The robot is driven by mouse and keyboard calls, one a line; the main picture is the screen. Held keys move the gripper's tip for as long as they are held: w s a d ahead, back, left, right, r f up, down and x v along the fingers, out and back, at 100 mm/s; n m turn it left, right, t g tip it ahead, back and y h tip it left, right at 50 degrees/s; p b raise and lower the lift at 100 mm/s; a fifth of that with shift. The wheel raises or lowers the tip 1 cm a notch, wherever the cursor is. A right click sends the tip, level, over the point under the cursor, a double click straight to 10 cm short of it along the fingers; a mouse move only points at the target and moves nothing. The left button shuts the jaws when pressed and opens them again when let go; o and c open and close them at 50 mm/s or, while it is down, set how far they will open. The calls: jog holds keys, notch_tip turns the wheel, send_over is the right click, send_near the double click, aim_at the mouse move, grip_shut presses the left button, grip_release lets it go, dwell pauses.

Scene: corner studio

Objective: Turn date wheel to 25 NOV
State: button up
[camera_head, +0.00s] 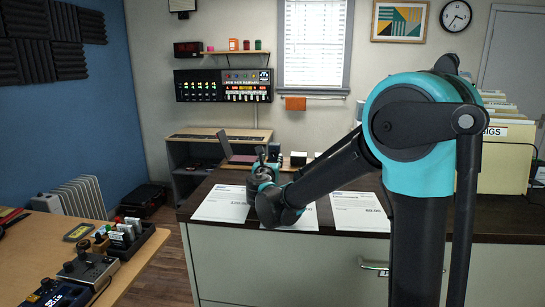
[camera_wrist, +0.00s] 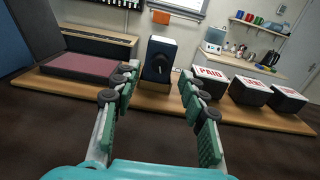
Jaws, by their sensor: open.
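In the wrist view, a dark upright block with a pale top and a round black knob (camera_wrist: 158,64) stands on a wooden tray (camera_wrist: 68,84); it looks like the date wheel unit. Any date on it is too small to read. My gripper (camera_wrist: 158,80) is open and empty, its fingers on either side of the block in the picture, with the block beyond the fingertips. In the head view, my gripper (camera_head: 262,164) is low over the dark counter (camera_head: 345,240), in front of the tray, and partly hides it.
The tray also holds a maroon pad (camera_wrist: 86,66) at left and several white-topped stamp blocks at right, one reading PAID (camera_wrist: 210,73). White papers (camera_head: 222,204) lie on the counter in front. A box of files (camera_head: 506,155) stands at right, behind my arm.

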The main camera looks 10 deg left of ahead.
aim_at(273, 154)
jog(key=shift+w, duration=2.1)
grip_shut()
